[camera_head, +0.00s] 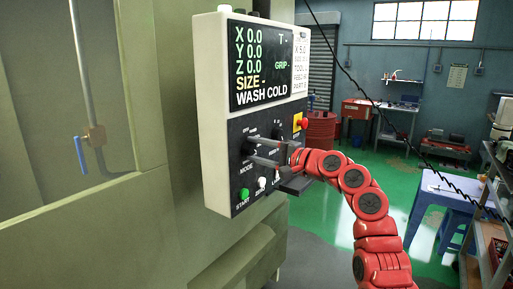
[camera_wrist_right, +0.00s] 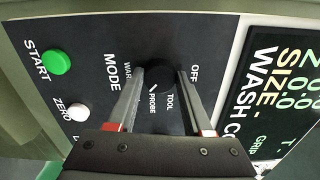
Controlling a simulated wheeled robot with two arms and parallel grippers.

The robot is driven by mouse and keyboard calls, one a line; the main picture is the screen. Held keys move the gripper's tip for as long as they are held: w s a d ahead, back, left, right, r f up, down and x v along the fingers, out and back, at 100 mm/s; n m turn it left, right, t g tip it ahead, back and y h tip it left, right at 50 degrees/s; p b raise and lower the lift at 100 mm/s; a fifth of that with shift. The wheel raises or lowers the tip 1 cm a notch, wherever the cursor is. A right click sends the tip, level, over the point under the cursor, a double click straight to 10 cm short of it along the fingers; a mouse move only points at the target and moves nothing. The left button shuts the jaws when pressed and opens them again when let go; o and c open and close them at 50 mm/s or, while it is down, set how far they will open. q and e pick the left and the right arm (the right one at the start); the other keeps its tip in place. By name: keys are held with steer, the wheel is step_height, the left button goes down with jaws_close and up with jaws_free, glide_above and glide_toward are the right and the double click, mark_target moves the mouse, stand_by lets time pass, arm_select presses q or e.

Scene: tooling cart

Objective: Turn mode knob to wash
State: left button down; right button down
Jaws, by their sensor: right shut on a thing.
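The dark round mode knob (camera_wrist_right: 159,75) sits on the black control panel, with the labels OFF, TOOL, PROBE and a partly hidden "WAR" around it. My right gripper (camera_wrist_right: 160,74) has one finger on each side of the knob and is shut on it. In the head view the right gripper (camera_head: 252,150) reaches the panel from the right, above the word MODE, and its fingers hide much of the knob. Which label the knob points to is hard to tell. The screen (camera_head: 262,62) reads "WASH COLD" in its bottom line. My left gripper is not in view.
A green START button (camera_head: 243,194) and a white ZERO button (camera_head: 261,184) sit below the knob. A red emergency button (camera_head: 303,123) is at the panel's right side.

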steer(key=shift+r+m+p, duration=0.1)
steer(key=shift+m+p, duration=0.35)
steer(key=shift+m, duration=0.75)
steer(key=shift+c, duration=1.6)
jaws_free()
steer(key=b+v, duration=0.5)
steer(key=v, duration=1.2)
steer(key=shift+d, duration=0.2)
